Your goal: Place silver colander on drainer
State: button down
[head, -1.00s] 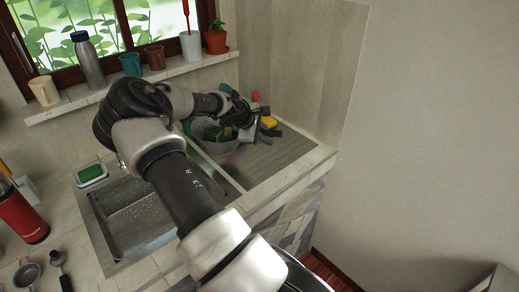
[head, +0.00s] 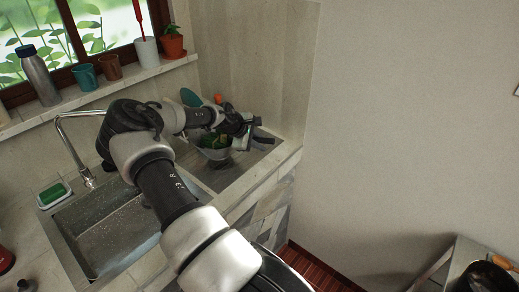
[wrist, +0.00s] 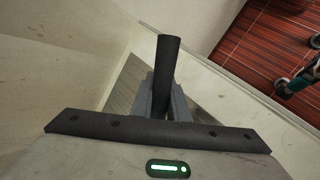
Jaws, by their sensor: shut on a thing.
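The silver colander (head: 214,154) shows in the head view as a grey bowl just left of my gripper (head: 250,138), partly hidden by my arm. My gripper is shut on a dark handle (wrist: 168,62), seen between the fingers (wrist: 162,102) in the wrist view; it appears to be the colander's. The drainer (head: 222,178) is the ribbed metal board right of the sink, and the colander is over or on its far part. I cannot tell whether they touch.
The sink basin (head: 115,228) and faucet (head: 78,150) lie left of the drainer. A green item (head: 213,142) shows at the colander, and a teal round item (head: 190,97) stands behind. A wall bounds the right side. The near drainer is clear.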

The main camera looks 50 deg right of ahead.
jog(key=shift+f, duration=1.45)
jog(key=c, duration=1.7)
grip_release()
jog(key=shift+a+r, duration=0.1)
jog(key=shift+r, duration=0.15)
jog(key=v, duration=1.1)
jog(key=shift+a+r, duration=0.3)
